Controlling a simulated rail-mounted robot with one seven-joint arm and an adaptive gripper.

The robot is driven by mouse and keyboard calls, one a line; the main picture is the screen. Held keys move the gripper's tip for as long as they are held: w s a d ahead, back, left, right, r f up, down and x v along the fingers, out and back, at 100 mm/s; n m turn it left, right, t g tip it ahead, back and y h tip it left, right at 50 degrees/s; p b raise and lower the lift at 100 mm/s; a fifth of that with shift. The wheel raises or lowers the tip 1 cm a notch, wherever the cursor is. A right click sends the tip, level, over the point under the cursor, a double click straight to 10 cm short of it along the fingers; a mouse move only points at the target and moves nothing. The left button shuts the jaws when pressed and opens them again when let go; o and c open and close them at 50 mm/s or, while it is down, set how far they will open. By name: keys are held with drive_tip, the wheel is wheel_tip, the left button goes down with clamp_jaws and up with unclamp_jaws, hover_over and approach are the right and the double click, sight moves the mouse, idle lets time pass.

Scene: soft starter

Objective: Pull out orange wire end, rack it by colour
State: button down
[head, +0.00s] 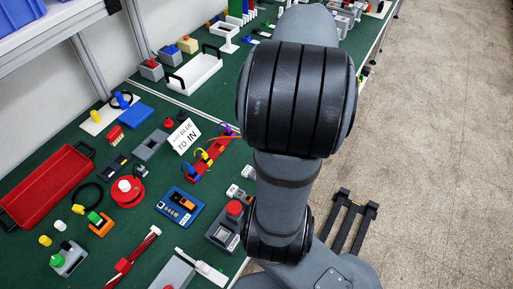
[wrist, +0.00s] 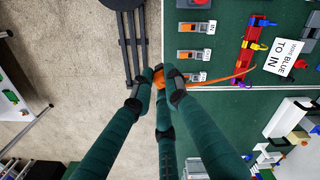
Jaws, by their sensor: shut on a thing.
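My gripper (wrist: 166,78) is at the middle of the wrist view, its fingers shut on the end of an orange wire (wrist: 222,77). The wire runs right from the fingertips, over the table edge, to near the lower end of the red rack (wrist: 248,43). The rack holds yellow, blue and purple wire ends. Small grey blocks with orange parts (wrist: 194,27) stand beside it; one carries an "IN" label. The lowest block is partly behind the fingers. In the head view the red rack (head: 211,158) shows left of my arm, which hides my gripper.
A white sign (head: 184,136) reading "BLUE TO IN" stands by the rack. A grey box with a red button (head: 229,222) and a blue module (head: 181,206) stand near the table's front edge. A red tray (head: 45,187) lies at left. Bare floor (wrist: 70,50) lies beyond the edge.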

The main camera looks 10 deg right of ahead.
drive_tip(key=shift+w, duration=0.1)
idle(0.3)
drive_tip(key=w+a+p, duration=0.7)
drive_tip(key=w+a, duration=0.1)
drive_tip(key=w, duration=0.5)
drive_tip(key=w+a+p, duration=0.8)
drive_tip(key=w, duration=0.5)
drive_tip(key=shift+w+a, duration=0.3)
drive_tip(key=shift+a, duration=0.1)
idle(0.6)
